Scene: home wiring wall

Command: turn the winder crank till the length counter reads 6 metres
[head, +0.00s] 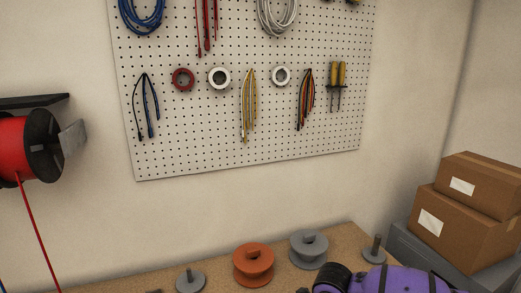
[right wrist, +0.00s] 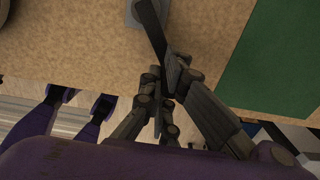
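In the right wrist view my right gripper (right wrist: 167,78) is over the tan tabletop, with its dark fingers close together. A dark bar (right wrist: 152,28) runs up from the fingertips to the top edge, over a grey block (right wrist: 133,14). The bar may be the winder crank, but too little of it shows to be sure. I cannot tell whether the fingers grip it or only lie beside it. No length counter can be read in either view. In the head view only my purple right arm shows at the bottom right. My left gripper is out of view.
A red cable reel (head: 14,145) hangs at left, its red cable (head: 38,235) running down. An orange spool (head: 253,264), a grey spool (head: 308,249) and grey posts (head: 374,250) stand on the table. Cardboard boxes (head: 462,225) are stacked right. A green mat (right wrist: 275,70) lies on the table.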

